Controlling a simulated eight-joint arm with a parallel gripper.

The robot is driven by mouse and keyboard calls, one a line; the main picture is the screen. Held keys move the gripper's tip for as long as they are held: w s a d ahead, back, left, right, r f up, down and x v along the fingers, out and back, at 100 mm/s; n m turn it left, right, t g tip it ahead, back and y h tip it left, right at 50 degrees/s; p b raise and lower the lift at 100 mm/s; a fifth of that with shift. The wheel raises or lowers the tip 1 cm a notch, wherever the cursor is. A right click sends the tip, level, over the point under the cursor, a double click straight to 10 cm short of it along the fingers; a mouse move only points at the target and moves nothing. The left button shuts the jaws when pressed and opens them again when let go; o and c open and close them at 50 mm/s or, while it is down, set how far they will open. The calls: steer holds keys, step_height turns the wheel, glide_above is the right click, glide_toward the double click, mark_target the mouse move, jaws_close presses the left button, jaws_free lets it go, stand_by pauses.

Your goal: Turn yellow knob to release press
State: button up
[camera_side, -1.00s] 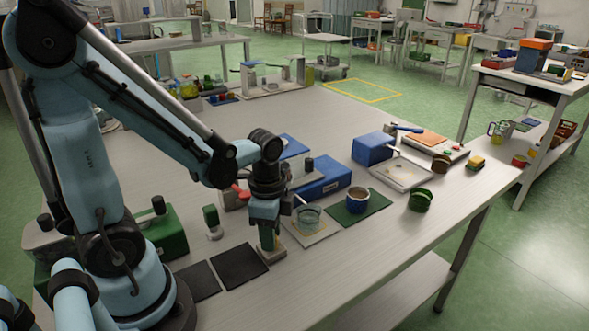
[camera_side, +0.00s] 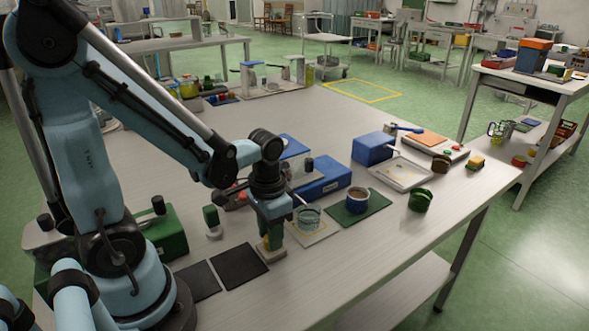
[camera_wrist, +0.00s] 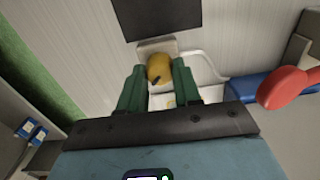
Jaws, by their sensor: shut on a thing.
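The yellow knob (camera_wrist: 159,66) sits on a pale base plate (camera_wrist: 152,47) and has a dark pointer mark on it. My gripper (camera_wrist: 156,76) is over it, pointing down, with one green finger on each side, shut on the knob. In the side view my gripper (camera_side: 270,240) stands low at the pale base plate (camera_side: 272,253) near the table's front edge. The fingers hide most of the knob there. I cannot pick out the press for certain.
A dark mat (camera_side: 239,267) lies left of the gripper. A glass bowl (camera_side: 308,217) stands close on its right, with a blue cup (camera_side: 357,200) beyond. A red rounded part (camera_wrist: 290,88) is nearby in the wrist view.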

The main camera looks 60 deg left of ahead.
steer(key=n, duration=0.4)
steer(key=shift+n, duration=2.6)
steer(key=o, duration=1.1)
steer(key=shift+c, duration=0.2)
step_height(320, 180, up, 12)
